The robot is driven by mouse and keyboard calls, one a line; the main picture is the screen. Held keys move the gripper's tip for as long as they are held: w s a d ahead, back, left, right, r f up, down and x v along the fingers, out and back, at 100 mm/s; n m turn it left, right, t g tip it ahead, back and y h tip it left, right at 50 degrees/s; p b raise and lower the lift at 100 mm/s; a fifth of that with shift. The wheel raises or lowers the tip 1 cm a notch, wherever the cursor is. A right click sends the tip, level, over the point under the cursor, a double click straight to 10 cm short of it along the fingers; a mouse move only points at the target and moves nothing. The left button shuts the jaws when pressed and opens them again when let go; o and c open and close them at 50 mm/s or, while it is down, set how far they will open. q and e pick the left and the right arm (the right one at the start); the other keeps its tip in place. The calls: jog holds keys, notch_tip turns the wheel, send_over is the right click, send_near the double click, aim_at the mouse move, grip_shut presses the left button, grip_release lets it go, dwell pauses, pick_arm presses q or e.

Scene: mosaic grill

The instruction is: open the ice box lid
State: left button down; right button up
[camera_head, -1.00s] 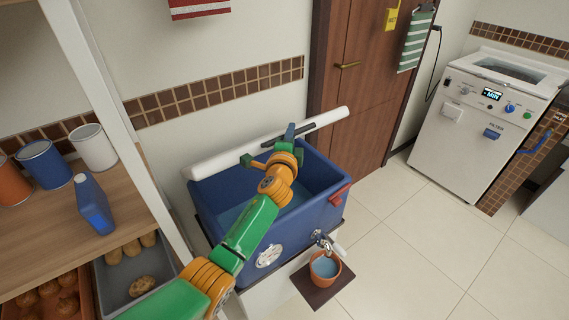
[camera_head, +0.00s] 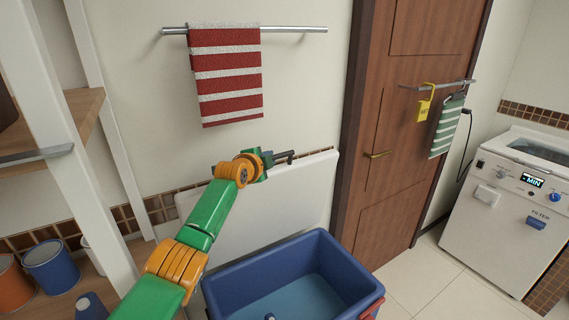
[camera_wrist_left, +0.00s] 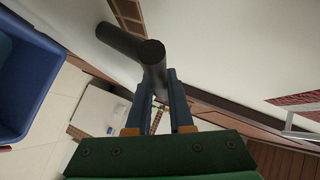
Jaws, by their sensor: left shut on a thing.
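The ice box (camera_head: 345,268) is an open blue tub with water in the bottom, at the lower middle of the head view. Its white lid (camera_head: 308,195) stands raised at the back of the tub, close to the wall. My left gripper (camera_head: 270,160) is at the lid's top edge, shut on the dark handle (camera_head: 284,158). In the left wrist view the fingers (camera_wrist_left: 160,78) close around the dark handle bar (camera_wrist_left: 152,52), and the blue tub (camera_wrist_left: 28,85) shows at the left. My right gripper is not in view.
A striped red towel (camera_head: 226,75) hangs on a rail above the lid. A shelf with paint cans (camera_head: 52,266) stands at the left. A brown door (camera_head: 400,130) is right of the lid, and a white machine (camera_head: 515,210) stands farther right. Floor shows between them.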

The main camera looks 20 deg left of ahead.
pick_arm(q)
jog(key=shift+w+a+r, duration=0.1)
jog(key=shift+w+a, duration=0.35)
jog(key=shift+a, duration=0.15)
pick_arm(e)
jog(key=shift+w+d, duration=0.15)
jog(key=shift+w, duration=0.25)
pick_arm(q)
jog(key=c, duration=0.8)
grip_release()
jog(key=r+b, duration=0.1)
jog(key=b, duration=0.1)
jog(key=r+b, duration=0.4)
jog(key=shift+s+d+r+b, duration=0.25)
jog(key=shift+s+d+b, duration=0.05)
jog(key=shift+s+b, duration=0.1)
jog(key=s+d+r+b, duration=0.1)
jog(key=s+r, duration=0.1)
jog(key=s, duration=0.2)
jog(key=s+d+r+b, duration=0.2)
jog(key=s+r, duration=0.1)
jog(key=s, duration=0.1)
jog(key=s+d+r+b, duration=0.2)
jog(key=s, duration=0.1)
jog(key=shift+s+r, duration=0.2)
jog(key=shift+s, duration=0.2)
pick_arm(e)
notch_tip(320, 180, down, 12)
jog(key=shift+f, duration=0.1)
